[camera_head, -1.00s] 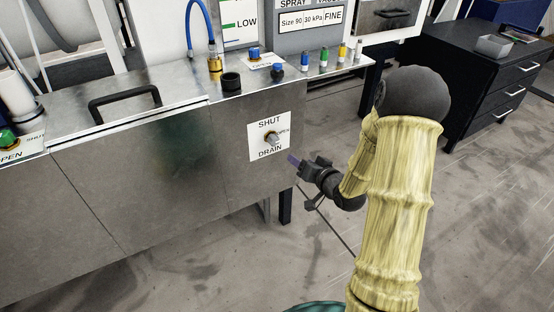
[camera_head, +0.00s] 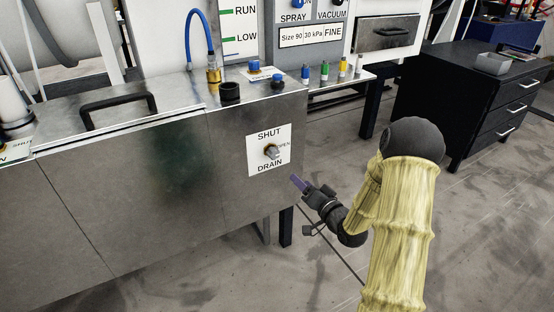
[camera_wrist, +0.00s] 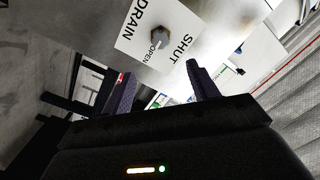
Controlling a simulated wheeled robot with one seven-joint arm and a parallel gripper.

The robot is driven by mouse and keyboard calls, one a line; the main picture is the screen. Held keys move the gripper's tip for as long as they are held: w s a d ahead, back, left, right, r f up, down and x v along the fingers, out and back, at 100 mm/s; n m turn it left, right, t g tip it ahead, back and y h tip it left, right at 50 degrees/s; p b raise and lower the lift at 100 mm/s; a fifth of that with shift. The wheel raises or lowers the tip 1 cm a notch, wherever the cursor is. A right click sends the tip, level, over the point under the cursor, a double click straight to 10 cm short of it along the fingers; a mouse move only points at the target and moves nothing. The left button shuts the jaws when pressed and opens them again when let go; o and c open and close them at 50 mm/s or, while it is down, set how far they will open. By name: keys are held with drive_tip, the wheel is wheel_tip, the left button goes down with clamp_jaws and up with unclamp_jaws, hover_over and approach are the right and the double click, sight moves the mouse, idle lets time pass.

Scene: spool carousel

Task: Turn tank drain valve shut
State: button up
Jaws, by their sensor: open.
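The drain valve knob (camera_head: 271,152) is a small metal knob on a white label plate (camera_head: 269,165) reading SHUT, OPEN and DRAIN. The plate is on the front of the steel tank (camera_head: 160,195), near its right end. In the wrist view the knob (camera_wrist: 159,37) shows above my finger gap, with the label (camera_wrist: 187,45) around it. My gripper (camera_head: 298,183) is to the right of and below the plate, apart from the knob. In the wrist view its two purple fingers (camera_wrist: 158,88) are spread and empty. I cannot tell the knob's exact pointing direction.
The tank top holds a black handle (camera_head: 119,108), a black cap (camera_head: 230,93) and a brass fitting (camera_head: 213,72) with a blue hose. Several small coloured bottles (camera_head: 324,71) stand at the back right. A black drawer cabinet (camera_head: 465,95) is right. Floor before the tank is clear.

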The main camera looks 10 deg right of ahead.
sight(275, 156)
drive_tip(key=b+x, duration=0.3)
drive_tip(key=x, duration=1.2)
drive_tip(key=shift+w+a+f, duration=0.1)
drive_tip(key=shift+w+a, duration=0.05)
drive_tip(key=shift+w, duration=0.05)
drive_tip(key=c, duration=1)
